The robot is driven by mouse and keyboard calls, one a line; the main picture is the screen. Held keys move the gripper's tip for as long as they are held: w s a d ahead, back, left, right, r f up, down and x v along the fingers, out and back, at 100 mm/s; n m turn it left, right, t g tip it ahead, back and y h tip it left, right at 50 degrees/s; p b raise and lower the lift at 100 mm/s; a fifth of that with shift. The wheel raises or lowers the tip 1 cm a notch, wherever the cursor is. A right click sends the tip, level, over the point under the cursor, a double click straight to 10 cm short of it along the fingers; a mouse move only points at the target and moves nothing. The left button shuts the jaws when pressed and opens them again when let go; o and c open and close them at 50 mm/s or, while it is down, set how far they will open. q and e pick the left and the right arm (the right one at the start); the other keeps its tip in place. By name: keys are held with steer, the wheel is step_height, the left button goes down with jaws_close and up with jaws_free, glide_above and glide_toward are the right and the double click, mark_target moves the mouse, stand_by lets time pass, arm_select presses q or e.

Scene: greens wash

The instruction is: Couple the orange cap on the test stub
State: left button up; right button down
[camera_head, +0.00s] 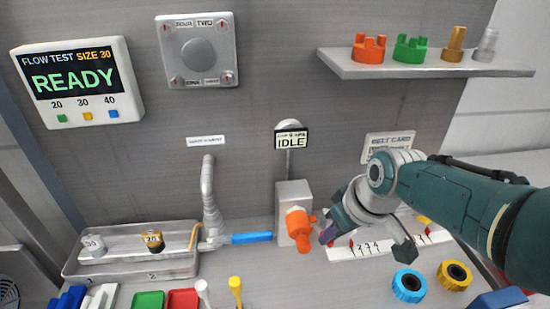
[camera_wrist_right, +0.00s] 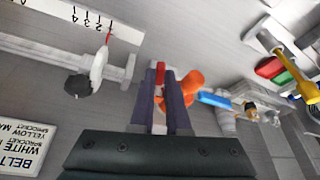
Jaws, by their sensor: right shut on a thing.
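The orange cap (camera_head: 299,226) is in front of the grey block (camera_head: 293,192) under the IDLE sign; the test stub itself is hidden, so I cannot tell whether the cap sits on it. My right gripper (camera_head: 327,234) reaches in from the right, with its dark purple fingers at the cap's right side. In the right wrist view the fingers (camera_wrist_right: 163,88) are close together with a red-orange piece between their tips, and the rounded orange cap (camera_wrist_right: 186,86) shows just right of them. The gripper is shut on the cap, seemingly by a side lug. My left gripper is out of view.
A blue-handled pipe (camera_head: 252,238) is left of the block. A metal tray (camera_head: 120,268) is at left. A shelf (camera_head: 430,70) holds several coloured fittings. A blue ring (camera_head: 409,286) and a yellow ring (camera_head: 454,275) lie at right. The display (camera_head: 75,82) reads READY.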

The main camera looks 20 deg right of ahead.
steer(key=shift+a+m+h, duration=0.4)
steer(key=shift+a+m, duration=0.1)
steer(key=shift+m, duration=0.5)
steer(key=c, duration=0.9)
jaws_free()
steer(key=shift+p, duration=0.3)
